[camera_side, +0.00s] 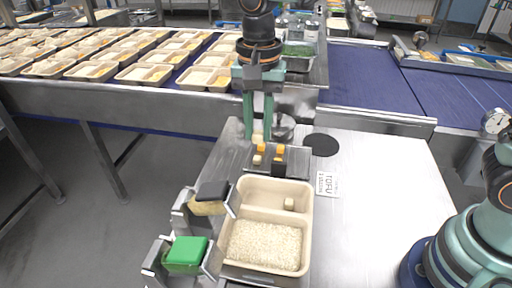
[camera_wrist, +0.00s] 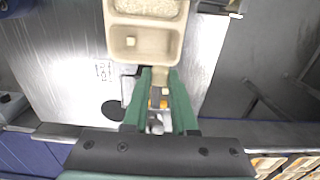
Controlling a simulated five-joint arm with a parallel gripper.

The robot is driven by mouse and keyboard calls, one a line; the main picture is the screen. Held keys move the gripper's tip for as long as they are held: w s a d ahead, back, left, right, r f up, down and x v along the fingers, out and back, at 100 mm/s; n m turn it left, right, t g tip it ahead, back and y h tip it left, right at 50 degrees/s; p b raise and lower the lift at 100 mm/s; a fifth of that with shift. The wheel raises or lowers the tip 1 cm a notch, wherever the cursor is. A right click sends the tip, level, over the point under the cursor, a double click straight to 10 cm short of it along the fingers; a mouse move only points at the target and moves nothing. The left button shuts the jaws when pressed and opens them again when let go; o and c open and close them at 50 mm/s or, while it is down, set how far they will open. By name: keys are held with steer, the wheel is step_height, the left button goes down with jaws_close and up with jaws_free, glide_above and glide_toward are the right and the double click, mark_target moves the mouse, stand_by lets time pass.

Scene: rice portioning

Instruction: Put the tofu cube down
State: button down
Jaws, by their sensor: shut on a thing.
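My gripper (camera_side: 258,137) points down at the far end of a small dark holder, shut on a pale tofu cube (camera_side: 257,139). In the wrist view the gripper (camera_wrist: 160,72) has a pale block between its fingertips, partly hidden by the fingers. Another pale cube (camera_side: 289,203) lies in the upper compartment of the beige tray (camera_side: 309,222), and it also shows in the wrist view (camera_wrist: 131,42). White rice (camera_side: 264,245) fills the tray's lower compartment. A further pale cube (camera_side: 257,160) stands on the holder.
Orange cubes (camera_side: 280,149) and a black block (camera_side: 279,168) are on the holder. A black disc (camera_side: 322,145) and a tofu label (camera_side: 326,184) lie on the steel table, clear at right. A green-topped block (camera_side: 186,253) and a dark-topped sponge-like block (camera_side: 209,198) stand left of the tray.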

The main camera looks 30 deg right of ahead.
mark_target(258, 202)
step_height(258, 202, down, 18)
steer(key=shift+f, duration=0.1)
stand_by(0.4)
steer(key=shift+f, duration=0.1)
steer(key=c, duration=0.7)
jaws_free()
step_height(258, 202, up, 11)
steer(key=s+d+r+n+t, duration=0.2)
steer(key=s+d+r+n, duration=0.1)
steer(key=d, duration=0.3)
steer(key=s+d+r+n+t, duration=0.1)
steer(key=s+d+r+n, duration=0.1)
steer(key=d, duration=0.5)
steer(key=s+d+r+n+t, duration=0.2)
steer(key=s+d+r+n, duration=0.1)
steer(key=d+r, duration=0.3)
steer(key=shift+s+d+r+n+t, duration=0.1)
steer(key=shift+s+d+n+t, duration=0.25)
steer(key=shift+n, duration=0.15)
